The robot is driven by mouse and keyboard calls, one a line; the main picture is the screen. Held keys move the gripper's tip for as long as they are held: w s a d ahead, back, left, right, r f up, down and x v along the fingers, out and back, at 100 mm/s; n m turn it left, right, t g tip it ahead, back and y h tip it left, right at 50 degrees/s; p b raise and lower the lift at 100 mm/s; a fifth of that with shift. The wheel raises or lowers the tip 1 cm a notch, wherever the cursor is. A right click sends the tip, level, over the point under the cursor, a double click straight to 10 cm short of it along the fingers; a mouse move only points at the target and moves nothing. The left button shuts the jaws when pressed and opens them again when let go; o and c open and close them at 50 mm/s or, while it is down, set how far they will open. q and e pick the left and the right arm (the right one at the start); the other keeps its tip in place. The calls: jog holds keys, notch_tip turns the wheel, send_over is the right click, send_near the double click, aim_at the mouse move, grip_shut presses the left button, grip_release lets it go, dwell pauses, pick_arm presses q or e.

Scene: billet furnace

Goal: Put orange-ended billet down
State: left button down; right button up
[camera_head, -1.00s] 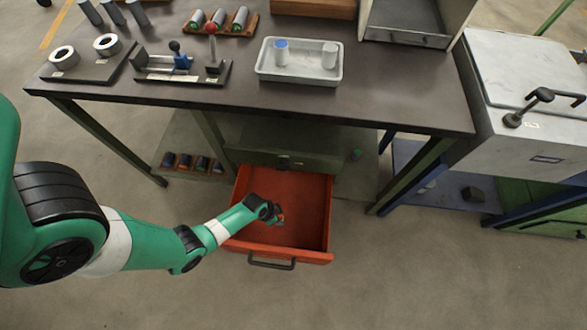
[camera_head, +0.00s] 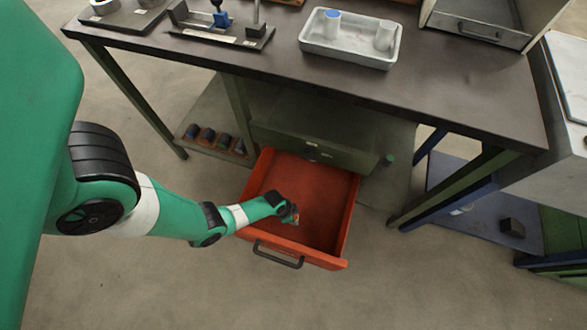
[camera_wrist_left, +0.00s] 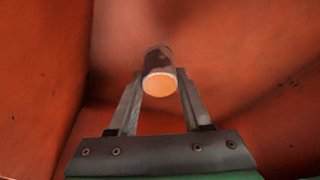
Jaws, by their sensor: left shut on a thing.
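The orange-ended billet (camera_wrist_left: 159,74) is a short dark cylinder with a pale band and a glowing-looking orange end face. My left gripper (camera_wrist_left: 159,92) is shut on it, one finger on each side, in the left wrist view. In the head view my left gripper (camera_head: 292,216) is inside the open red drawer (camera_head: 342,222), low over its floor. My right gripper is not in view.
The drawer hangs under the dark workbench (camera_head: 440,85), its handle (camera_head: 278,256) facing front. A white tray (camera_head: 350,50) with two cylinders stands on the bench. Several billets (camera_head: 208,135) lie on the lower shelf at left. The drawer floor around the gripper looks empty.

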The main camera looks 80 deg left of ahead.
pick_arm(q)
jog(key=shift+w+f, duration=0.1)
jog(key=shift+f, duration=0.45)
jog(key=shift+c, duration=1.7)
grip_release()
jog(key=shift+r, duration=0.55)
jog(key=p+v, duration=1)
jog(key=v, duration=0.2)
jog(key=shift+r, duration=0.1)
